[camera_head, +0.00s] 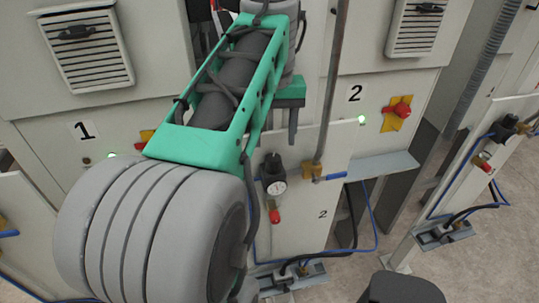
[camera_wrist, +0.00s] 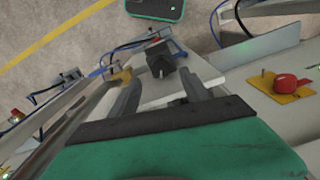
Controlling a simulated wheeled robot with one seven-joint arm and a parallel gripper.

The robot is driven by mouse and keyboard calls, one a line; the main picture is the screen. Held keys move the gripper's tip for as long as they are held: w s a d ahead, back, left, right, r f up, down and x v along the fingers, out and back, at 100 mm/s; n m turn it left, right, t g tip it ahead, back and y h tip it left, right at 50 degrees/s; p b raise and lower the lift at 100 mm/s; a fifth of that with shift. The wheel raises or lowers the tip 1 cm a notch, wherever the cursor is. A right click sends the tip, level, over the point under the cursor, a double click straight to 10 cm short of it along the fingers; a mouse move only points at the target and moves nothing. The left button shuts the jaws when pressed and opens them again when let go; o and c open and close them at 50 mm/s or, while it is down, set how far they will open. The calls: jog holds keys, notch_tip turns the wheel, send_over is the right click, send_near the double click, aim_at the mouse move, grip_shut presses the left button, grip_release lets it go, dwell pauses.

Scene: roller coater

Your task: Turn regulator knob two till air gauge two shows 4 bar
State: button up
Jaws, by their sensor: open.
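Regulator knob two (camera_head: 272,164) is a black knob on top of the regulator on the white panel marked 2. Air gauge two (camera_head: 277,187) is a small round white dial just below it; its needle is too small to read. My gripper (camera_head: 293,140) is open and empty, its dark fingers pointing down, above and slightly right of the knob in the head view. In the wrist view, the black knob (camera_wrist: 162,62) shows between and beyond the two fingertips of my gripper (camera_wrist: 160,76). Whether the fingers overlap the knob in depth, I cannot tell.
A red part (camera_head: 274,215) hangs below the gauge. A metal pipe with a brass valve (camera_head: 313,171) stands close to the right of the knob. A red switch on a yellow plate (camera_head: 398,112) is farther right. Blue hoses (camera_head: 372,225) loop below.

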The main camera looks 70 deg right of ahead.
aim_at(273, 157)
notch_tip(273, 157, down, 7)
jog(key=b, duration=0.5)
jog(key=shift+w, duration=0.1)
jog(key=shift+r, duration=0.1)
grip_shut()
